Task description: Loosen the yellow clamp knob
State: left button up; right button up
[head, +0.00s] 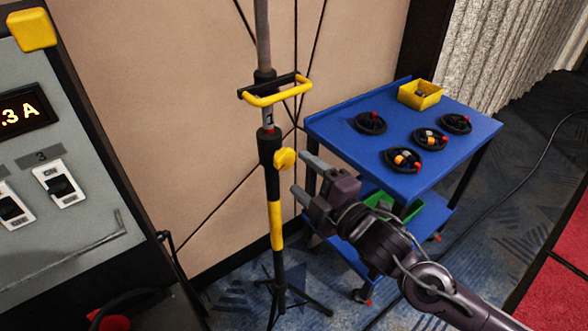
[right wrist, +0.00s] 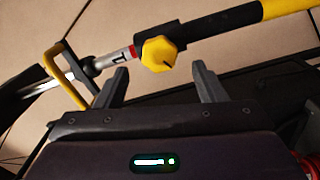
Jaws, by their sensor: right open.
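The yellow clamp knob (head: 284,159) sits on the black collar of an upright stand (head: 275,212) in the head view. It also shows in the right wrist view (right wrist: 159,54), beyond and between the two fingertips. My right gripper (head: 304,175) is open and empty, just right of the knob and apart from it. Its fingers point at the stand; they also show in the right wrist view (right wrist: 162,80). A yellow handle (head: 278,95) is fixed to the pole above the knob. My left gripper is not in view.
A blue cart (head: 345,130) with several coiled cables and a yellow bin (head: 420,95) stands behind my right arm. A grey panel with a lit display (head: 22,112) is at the left. The stand's tripod legs (head: 280,305) spread on the carpet.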

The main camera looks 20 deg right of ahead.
jog(key=shift+v, duration=0.85)
jog(key=shift+w+d, duration=0.1)
jog(key=w+d+f+m+g+h, duration=0.1)
jog(key=d+f+m+h, duration=0.3)
jog(key=f, duration=0.6)
jog(key=d+f+m+g, duration=0.15)
jog(key=d+f, duration=0.35)
jog(key=f, duration=0.5)
jog(key=w+d+f+m+g+h, duration=0.1)
jog(key=d+f+m+g+h, duration=0.3)
jog(key=f, duration=0.6)
jog(key=s+d+f+m+g+p, duration=0.1)
jog(key=s+d+f, duration=0.1)
jog(key=s+f, duration=0.5)
jog(key=s+d+f+m+g, duration=0.15)
jog(key=s+f, duration=0.25)
jog(key=f, duration=0.7)
jog(key=s+a+f+m+g, duration=0.1)
jog(key=s+a+f+g, duration=0.1)
jog(key=s+f, duration=0.3)
jog(key=s+a+f+m+g, duration=0.2)
jog(key=s+f, duration=0.4)
jog(key=s, duration=0.8)
jog(key=s+a+f+m+g+y+p, duration=0.1)
jog(key=s+a+f, duration=0.3)
jog(key=s, duration=0.6)
jog(key=shift+a+f+m+g, duration=0.25)
jog(key=shift+f+m+g, duration=0.35)
jog(key=shift+f+g, duration=0.3)
